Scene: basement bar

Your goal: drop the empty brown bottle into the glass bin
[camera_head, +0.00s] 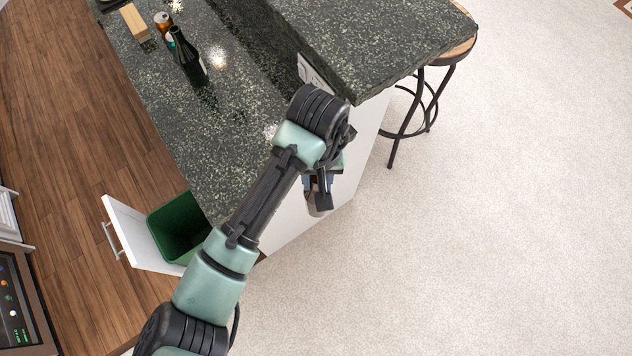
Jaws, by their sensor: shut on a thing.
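My gripper (318,194) is past the counter's end, beside the white end panel. It is shut on a partly hidden thing with brown and blue showing, which appears to be the brown bottle (312,206). My wrist and fingers cover most of it, so its tilt is hard to tell. A green bin (178,232), which appears to be the glass bin, sits in a pulled-out white drawer at lower left. My gripper is well to the right of the bin and apart from it. The part of the bin nearest my arm is partly hidden.
A dark bottle (188,60), a small orange-brown container (163,22) and a wooden block (135,22) stand on the speckled counter (215,125). A raised bar top (370,40) and a stool (440,60) are at upper right. The pale floor at right is clear.

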